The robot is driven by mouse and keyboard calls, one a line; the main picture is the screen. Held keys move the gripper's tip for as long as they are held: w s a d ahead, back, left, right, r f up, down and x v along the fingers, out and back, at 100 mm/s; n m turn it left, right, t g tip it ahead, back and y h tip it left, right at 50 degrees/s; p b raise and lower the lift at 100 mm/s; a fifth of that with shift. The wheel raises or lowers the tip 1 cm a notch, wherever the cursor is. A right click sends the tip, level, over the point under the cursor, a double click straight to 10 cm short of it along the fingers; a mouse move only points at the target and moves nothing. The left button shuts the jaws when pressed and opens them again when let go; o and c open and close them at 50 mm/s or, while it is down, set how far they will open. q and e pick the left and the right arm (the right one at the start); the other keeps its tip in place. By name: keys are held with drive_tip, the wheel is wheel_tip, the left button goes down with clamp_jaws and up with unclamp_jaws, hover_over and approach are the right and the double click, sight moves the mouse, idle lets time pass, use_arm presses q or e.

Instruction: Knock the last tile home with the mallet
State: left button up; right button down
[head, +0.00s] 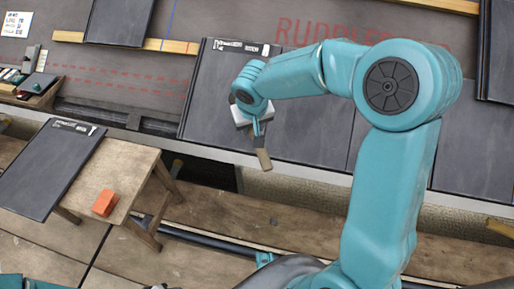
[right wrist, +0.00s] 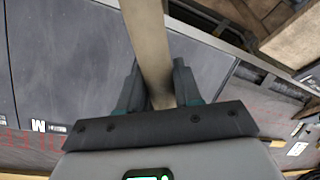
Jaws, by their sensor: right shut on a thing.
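The dark grey tile (head: 207,112) with a white label along its top edge lies at the left end of the laid row on the roof; its dark face also shows in the right wrist view (right wrist: 70,50). My right gripper (head: 258,128) is over this tile's lower right part. It is shut on a pale wooden bar (head: 264,160), seemingly the mallet's handle, which stands between the two fingers in the right wrist view (right wrist: 148,40). The mallet's head cannot be made out. I cannot tell whether the mallet touches the tile. My left gripper is not in view.
Another labelled tile (head: 45,172) lies on a wooden bench (head: 130,180) at left, with an orange block (head: 104,203) beside it. More tiles (head: 480,150) continue the row to the right. A gutter-like edge and plank (head: 300,205) run below. Yellow battens (head: 170,46) cross the underlay.

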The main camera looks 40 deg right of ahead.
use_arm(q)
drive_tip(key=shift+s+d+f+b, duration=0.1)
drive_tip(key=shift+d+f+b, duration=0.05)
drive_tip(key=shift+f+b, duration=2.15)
use_arm(e)
drive_tip(key=w+d+f, duration=0.2)
drive_tip(key=d+f, duration=0.3)
drive_tip(key=f, duration=0.4)
drive_tip(key=shift+w+m+p, duration=0.2)
drive_tip(key=shift+m+p, duration=0.1)
drive_tip(key=shift+p, duration=0.15)
use_arm(q)
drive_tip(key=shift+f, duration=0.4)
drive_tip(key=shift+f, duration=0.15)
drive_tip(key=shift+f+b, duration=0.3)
drive_tip(key=shift+b, duration=0.15)
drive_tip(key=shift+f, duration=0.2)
use_arm(e)
drive_tip(key=shift+a, duration=0.1)
drive_tip(key=shift+f, duration=0.1)
